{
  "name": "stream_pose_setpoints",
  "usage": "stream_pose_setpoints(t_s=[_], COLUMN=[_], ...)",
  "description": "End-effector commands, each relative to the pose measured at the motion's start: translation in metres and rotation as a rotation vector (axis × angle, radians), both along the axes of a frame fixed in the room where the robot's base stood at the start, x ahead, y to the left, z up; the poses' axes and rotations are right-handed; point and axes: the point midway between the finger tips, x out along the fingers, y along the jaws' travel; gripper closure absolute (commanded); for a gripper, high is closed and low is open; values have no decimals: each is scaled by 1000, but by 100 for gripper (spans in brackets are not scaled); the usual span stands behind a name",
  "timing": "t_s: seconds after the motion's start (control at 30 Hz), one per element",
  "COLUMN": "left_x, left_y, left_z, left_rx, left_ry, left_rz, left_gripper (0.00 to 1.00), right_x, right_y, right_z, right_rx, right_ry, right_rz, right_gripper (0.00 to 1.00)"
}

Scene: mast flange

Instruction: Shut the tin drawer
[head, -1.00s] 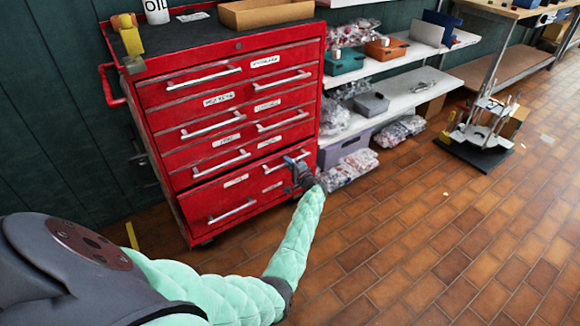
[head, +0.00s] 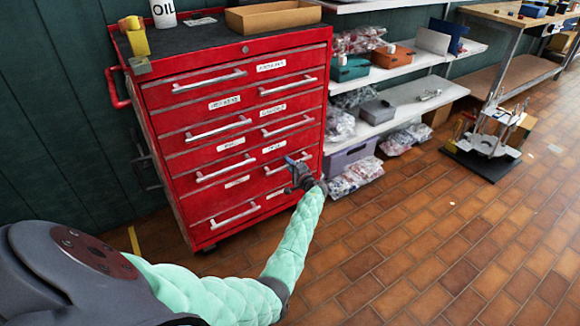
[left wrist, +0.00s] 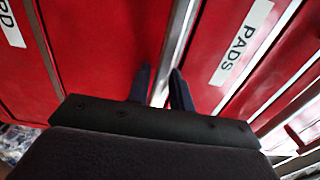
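A red tool cabinet (head: 158,165) holds one stack of full-width drawers with staggered silver handles. My left gripper (head: 292,161) is at the right-hand handle of a low drawer (head: 258,172), the second from the bottom. That drawer's front looks about level with its neighbours. Its label (head: 237,181) is too small to read, so I cannot confirm it says tin. In the left wrist view, my two dark fingers (left wrist: 162,88) stand close on both sides of a silver handle (left wrist: 182,28) and seem closed on it. A neighbouring label reads "PADS" (left wrist: 242,42). My right gripper is out of view.
An oil can (head: 163,14) and an open tan box (head: 272,16) stand on the cabinet. Shelves (head: 405,100) with bins and bagged parts are to its right. A dark-based stand (head: 482,165) is on the floor farther right.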

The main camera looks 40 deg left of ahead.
Motion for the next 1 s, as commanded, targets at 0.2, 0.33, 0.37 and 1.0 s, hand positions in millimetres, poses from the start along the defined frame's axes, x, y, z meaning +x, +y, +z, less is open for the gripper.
stream_pose_setpoints(t_s=[0.2, 0.33, 0.37, 1.0], left_x=[0, -1, -1, -29], left_y=[-1, -2, -3, -70], left_z=[0, -1, -1, 0], left_rx=[0, 0, 0, 0], left_ry=[0, 0, 0, 0], left_rz=[0, 0, 0, 1], left_gripper=[65, 65, 65, 65], right_x=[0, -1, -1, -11], right_y=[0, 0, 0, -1], right_z=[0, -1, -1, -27], right_rx=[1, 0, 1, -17], right_ry=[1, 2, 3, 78], right_rz=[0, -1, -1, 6], right_gripper=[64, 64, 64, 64])
